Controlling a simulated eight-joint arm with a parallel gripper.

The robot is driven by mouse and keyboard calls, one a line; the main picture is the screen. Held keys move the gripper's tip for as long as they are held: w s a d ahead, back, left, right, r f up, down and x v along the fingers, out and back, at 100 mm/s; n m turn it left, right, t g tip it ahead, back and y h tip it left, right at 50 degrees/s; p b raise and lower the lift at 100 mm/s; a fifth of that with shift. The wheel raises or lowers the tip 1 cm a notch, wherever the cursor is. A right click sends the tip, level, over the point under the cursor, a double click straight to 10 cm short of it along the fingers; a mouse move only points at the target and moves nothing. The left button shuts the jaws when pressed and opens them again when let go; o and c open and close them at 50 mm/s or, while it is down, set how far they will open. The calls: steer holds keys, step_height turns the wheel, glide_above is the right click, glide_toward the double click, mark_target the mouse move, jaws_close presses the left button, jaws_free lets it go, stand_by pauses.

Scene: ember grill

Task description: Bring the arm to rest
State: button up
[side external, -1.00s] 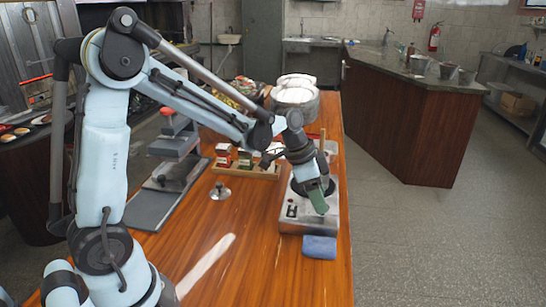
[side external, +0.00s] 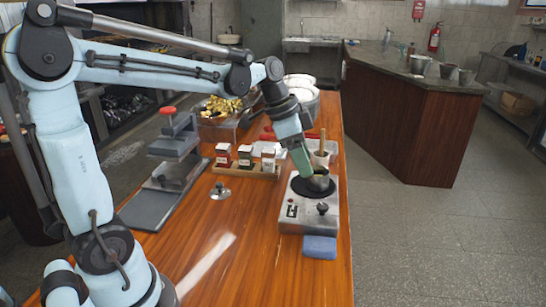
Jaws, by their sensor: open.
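My gripper (side external: 308,174) is at the lower end of my arm, with green fingers pointing down. The fingers look empty. Whether they touch the pot's rim cannot be told from this angle. My arm reaches across above the wooden table (side external: 215,268) from the left.
A blue cloth (side external: 319,248) lies in front of the hot plate. A mortar with pestle (side external: 320,156) stands behind it. A rack of spice boxes (side external: 256,173), a metal lid (side external: 220,192) and a press (side external: 175,153) are to the left. The front of the table is mostly clear.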

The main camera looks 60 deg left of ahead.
steer(key=s+d+f+n+t+y, duration=0.1)
steer(key=s+n+t, duration=0.1)
steer(key=s, duration=0.3)
steer(key=s+d+f+n+t+y, duration=0.1)
steer(key=s+d+f+n, duration=0.1)
steer(key=s+n, duration=0.3)
steer(key=shift+s+f+n+t+y, duration=0.15)
steer(key=shift+s+n+t+y, duration=0.15)
steer(key=shift+s+t+y, duration=0.15)
